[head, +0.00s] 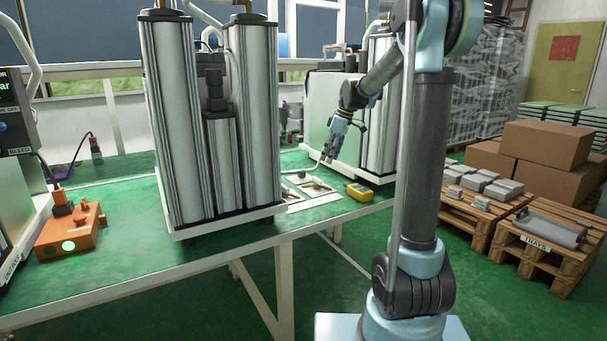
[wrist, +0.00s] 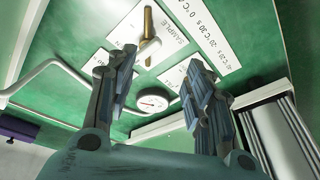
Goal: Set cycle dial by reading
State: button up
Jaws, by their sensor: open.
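My gripper (head: 329,148) is open and empty over the far part of the green bench. In the wrist view its fingers (wrist: 162,78) are spread, with a small round white-faced gauge (wrist: 153,101) beyond them; its reading is too small to make out. A white card with temperatures and seconds (wrist: 208,40) lies at upper right. A brass lever (wrist: 149,22) stands by a plate marked SAMPLE (wrist: 175,42). No cycle dial can be picked out for certain. A control box marked BLEED (head: 16,120) is cut off at the left edge of the head view.
Tall sieve columns (head: 172,120) stand on the near bench, with another set (head: 378,120) behind. A yellow handheld meter (head: 360,191) lies near the bench edge. An orange box with a green light (head: 72,230) sits at left. Pallets (head: 540,255) stand on the floor at right.

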aim_at(302, 174)
jog(key=w+a+f+n+g+y, duration=0.1)
jog(key=w+a+f+n, duration=0.25)
jog(key=w, duration=0.35)
jog(key=w+a+f+n, duration=0.2)
jog(key=w+a, duration=0.3)
jog(key=w, duration=0.2)
jog(key=shift+m, duration=0.25)
jog(key=shift+x, duration=3.75)
jog(key=c, duration=1.1)
